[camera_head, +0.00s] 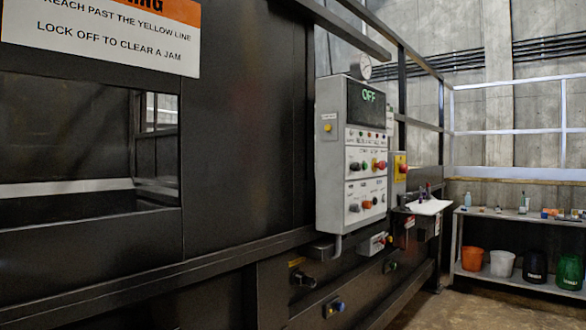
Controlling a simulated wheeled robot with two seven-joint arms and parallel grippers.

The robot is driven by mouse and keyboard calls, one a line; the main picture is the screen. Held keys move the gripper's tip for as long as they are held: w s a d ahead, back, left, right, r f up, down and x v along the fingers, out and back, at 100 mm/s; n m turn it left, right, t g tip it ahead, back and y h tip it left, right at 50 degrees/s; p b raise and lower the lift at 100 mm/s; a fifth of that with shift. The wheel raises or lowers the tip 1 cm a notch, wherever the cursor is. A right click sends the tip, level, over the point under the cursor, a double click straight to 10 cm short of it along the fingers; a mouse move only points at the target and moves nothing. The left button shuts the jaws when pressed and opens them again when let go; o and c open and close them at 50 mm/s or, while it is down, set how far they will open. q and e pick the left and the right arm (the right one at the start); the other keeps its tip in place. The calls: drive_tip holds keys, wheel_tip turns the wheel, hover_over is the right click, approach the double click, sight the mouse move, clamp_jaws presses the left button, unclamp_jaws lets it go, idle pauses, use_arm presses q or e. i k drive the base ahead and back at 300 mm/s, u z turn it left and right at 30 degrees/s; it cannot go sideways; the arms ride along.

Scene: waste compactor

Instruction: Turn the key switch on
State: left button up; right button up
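A grey control box (325,185) is mounted on the dark compactor wall, right of the middle. Its display (368,104) reads OFF in green. Its front carries rows of small buttons and knobs, among them a red button (379,165). A small yellow knob (327,128) is on its left side. Which of these is the key switch is too small to tell. Neither of my grippers is in view.
A rack (480,278) with buckets stands against the right wall. Open floor (470,312) shows at lower right.

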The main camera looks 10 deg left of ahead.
sight(355, 166)
drive_tip(key=u, duration=0.35)
drive_tip(key=i, duration=1.15)
